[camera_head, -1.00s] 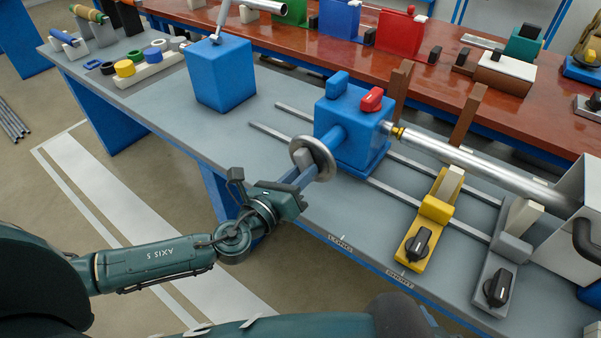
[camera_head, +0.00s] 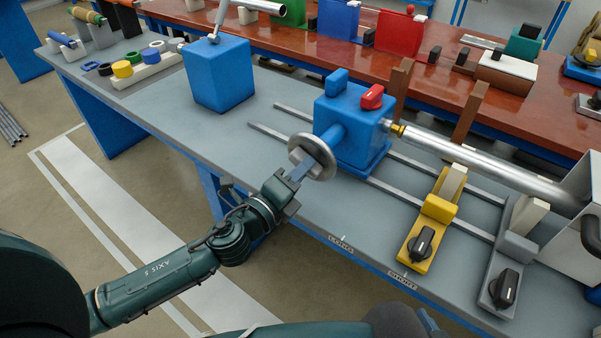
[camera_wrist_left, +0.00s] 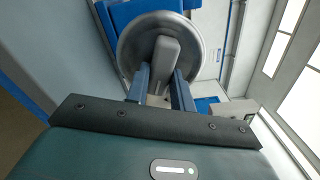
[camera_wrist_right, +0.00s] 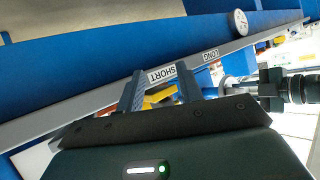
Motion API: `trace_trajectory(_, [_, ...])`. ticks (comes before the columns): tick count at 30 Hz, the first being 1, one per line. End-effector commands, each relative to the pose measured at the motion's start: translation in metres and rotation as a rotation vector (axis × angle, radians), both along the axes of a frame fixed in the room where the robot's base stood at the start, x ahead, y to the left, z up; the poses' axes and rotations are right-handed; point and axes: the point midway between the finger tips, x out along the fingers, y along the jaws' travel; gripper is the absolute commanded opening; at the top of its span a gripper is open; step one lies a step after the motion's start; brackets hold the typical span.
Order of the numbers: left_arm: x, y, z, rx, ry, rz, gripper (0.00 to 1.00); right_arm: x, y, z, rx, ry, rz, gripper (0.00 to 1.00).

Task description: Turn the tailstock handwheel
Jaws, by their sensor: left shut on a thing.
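The tailstock is a blue block (camera_head: 352,132) on two rails, with a red knob (camera_head: 372,97) on top. Its round metal handwheel (camera_head: 297,151) faces my left arm; it also fills the top of the left wrist view (camera_wrist_left: 130,45). A grey handle bar (camera_wrist_left: 165,58) crosses the wheel's face. My left gripper (camera_head: 308,172) is at the wheel, with its two fingers (camera_wrist_left: 160,80) shut on the handle from either side. My right gripper (camera_wrist_right: 162,72) is open and empty, near the front of the bench, seen in the right wrist view.
A long metal tube (camera_head: 480,166) runs from the tailstock to a grey housing (camera_head: 570,235). A yellow support (camera_head: 428,232) and a grey one (camera_head: 504,270) with black knobs stand on the rails. A blue box (camera_head: 220,78) stands left of the tailstock. Bench surface between them is clear.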

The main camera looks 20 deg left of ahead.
Motion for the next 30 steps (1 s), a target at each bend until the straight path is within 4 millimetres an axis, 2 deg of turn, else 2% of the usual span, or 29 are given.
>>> trace_trajectory(20, [0.0, 0.0, 0.006, -0.61, 0.222, 0.003, 0.01, -0.002, -0.001, 0.01, -0.023, 0.006, 0.004, 0.36])
trace_trajectory(30, [0.0, 0.001, 0.008, -0.912, 0.333, 0.004, 0.01, -0.004, -0.002, 0.021, -0.059, 0.008, 0.017, 0.36])
